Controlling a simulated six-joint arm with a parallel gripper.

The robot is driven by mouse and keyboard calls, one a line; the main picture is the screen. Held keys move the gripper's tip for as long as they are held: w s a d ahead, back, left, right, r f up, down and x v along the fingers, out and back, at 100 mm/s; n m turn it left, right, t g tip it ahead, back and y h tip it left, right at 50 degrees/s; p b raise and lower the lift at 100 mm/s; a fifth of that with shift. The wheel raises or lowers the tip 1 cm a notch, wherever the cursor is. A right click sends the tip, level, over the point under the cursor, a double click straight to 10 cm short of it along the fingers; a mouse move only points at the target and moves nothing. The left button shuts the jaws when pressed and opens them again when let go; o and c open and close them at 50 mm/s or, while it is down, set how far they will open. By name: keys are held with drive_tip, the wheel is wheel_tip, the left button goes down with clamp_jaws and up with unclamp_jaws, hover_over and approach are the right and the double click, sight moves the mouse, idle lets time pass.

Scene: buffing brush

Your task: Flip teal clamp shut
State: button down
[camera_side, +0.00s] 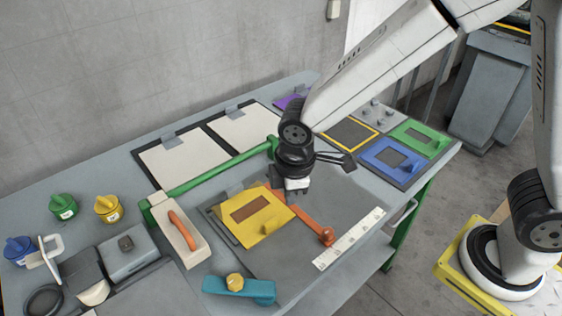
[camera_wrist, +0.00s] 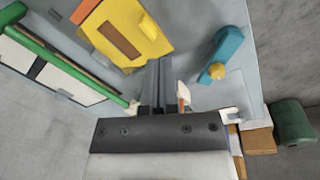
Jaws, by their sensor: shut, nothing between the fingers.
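The teal clamp (camera_side: 255,290) lies at the front of the table in the side view, with a round yellow knob (camera_side: 235,282) on it. The clamp also shows right of my fingers in the wrist view (camera_wrist: 230,50). Whether its arm is raised or down is hard to tell. My gripper (camera_side: 297,196) is shut and empty, pointing down beside the yellow plate, behind and to the right of the clamp and apart from it. Its closed fingers (camera_wrist: 160,68) show in the wrist view.
The yellow plate (camera_side: 245,228) and an orange lever (camera_side: 313,225) lie close to my gripper. A block with an orange handle (camera_side: 193,246), a grey box (camera_side: 133,262) and several lidded pots are at the left. A green rail (camera_side: 215,172) runs behind. A white strip (camera_side: 348,240) lies right.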

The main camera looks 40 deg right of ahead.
drive_tip(key=s+a+f+n, duration=0.1)
drive_tip(key=s+a+n, duration=0.1)
drive_tip(key=a+n, duration=0.75)
drive_tip(key=n+h, duration=0.2)
drive_tip(key=n, duration=0.3)
approach(238, 285)
drive_tip(key=s+a, duration=0.3)
drive_tip(key=a, duration=0.3)
drive_tip(key=shift+s+f+t, duration=0.2)
drive_tip(key=shift+f+t, duration=0.1)
drive_tip(key=shift+f, duration=0.1)
drive_tip(key=shift+f, duration=0.1)
drive_tip(key=x, duration=1)
drive_tip(key=shift+a+f, duration=0.1)
drive_tip(key=shift+a, duration=0.05)
drive_tip(key=shift+w+d, duration=0.75)
drive_tip(key=shift+w, duration=0.1)
drive_tip(key=shift+w+d, duration=0.6)
